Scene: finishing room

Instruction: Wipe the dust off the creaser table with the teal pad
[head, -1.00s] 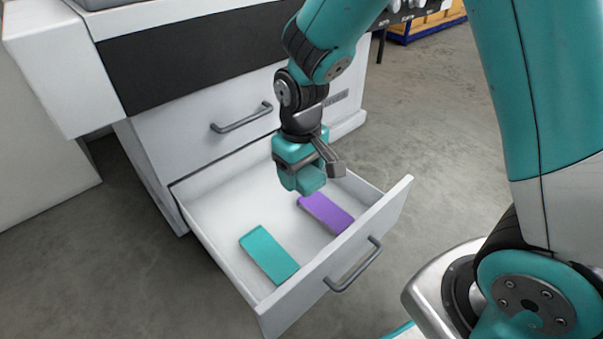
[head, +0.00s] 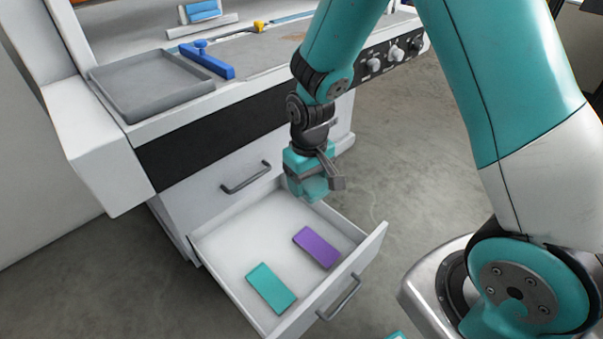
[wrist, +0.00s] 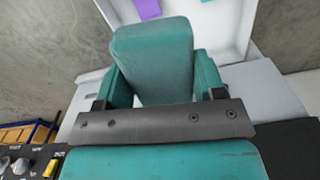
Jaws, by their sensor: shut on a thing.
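My gripper (head: 312,180) is shut on a thick teal pad (wrist: 150,60), which shows between its fingers in the wrist view. In the head view, it hangs over the back right part of the open drawer, apart from the things in it. The creaser table (head: 245,52) is at the upper left of the head view, a grey top with a slightly mottled surface. I cannot clearly tell dust from the surface itself. The pad's far face is hidden.
The open white drawer (head: 225,245) holds a flat teal slab (head: 271,288) and a purple slab (head: 317,247). On the machine are a grey tray (head: 150,85), a blue tool (head: 208,60) and a knob panel (head: 393,55). Bare floor lies to the right.

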